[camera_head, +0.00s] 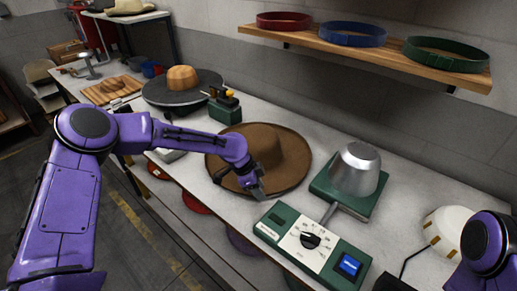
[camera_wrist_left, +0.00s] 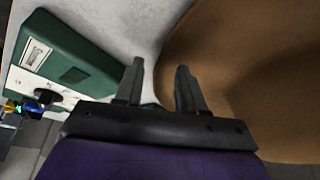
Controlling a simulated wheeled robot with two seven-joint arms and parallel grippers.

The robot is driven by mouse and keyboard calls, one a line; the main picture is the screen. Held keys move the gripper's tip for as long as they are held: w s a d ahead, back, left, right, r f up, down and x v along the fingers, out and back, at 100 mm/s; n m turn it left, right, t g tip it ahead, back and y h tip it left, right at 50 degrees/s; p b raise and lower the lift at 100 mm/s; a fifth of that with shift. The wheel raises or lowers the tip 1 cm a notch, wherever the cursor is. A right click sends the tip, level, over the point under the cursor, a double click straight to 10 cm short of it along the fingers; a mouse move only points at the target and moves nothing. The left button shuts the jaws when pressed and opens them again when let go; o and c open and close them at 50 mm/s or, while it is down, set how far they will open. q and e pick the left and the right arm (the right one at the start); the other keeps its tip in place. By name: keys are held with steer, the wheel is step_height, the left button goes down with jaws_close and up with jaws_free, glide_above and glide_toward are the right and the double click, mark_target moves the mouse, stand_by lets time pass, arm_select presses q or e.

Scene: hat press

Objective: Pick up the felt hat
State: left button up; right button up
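The brown felt hat (camera_head: 290,158) lies brim down on the white table, its crown up, in the middle of the head view. My left gripper (camera_head: 258,192) is at the hat's near brim edge. In the left wrist view the hat (camera_wrist_left: 255,65) fills the right side, and my left gripper (camera_wrist_left: 160,82) has its two fingers apart. The right finger overlaps the brim in the picture, and the left finger is over the pale table. I cannot tell whether either finger touches the brim. Of my right arm, only a purple part shows at the right edge; its gripper is out of view.
A green press with a metal hat form (camera_head: 356,170) stands right of the hat. Its green control box (camera_head: 308,243) is in front, close to my left gripper. A dark round stand with a tan form (camera_head: 183,79) is behind left. A shelf (camera_head: 370,53) with hat bands hangs above.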

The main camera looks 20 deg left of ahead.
arm_select(q)
jaws_close()
steer(key=shift+r, duration=0.55)
steer(key=s+d+r+b, duration=0.4)
steer(key=s+d+r, duration=0.2)
steer(key=s+r, duration=0.6)
steer(key=shift+s+b, duration=0.3)
steer(key=shift+s, duration=0.05)
steer(key=shift+w+d+f, duration=0.1)
stand_by(1.2)
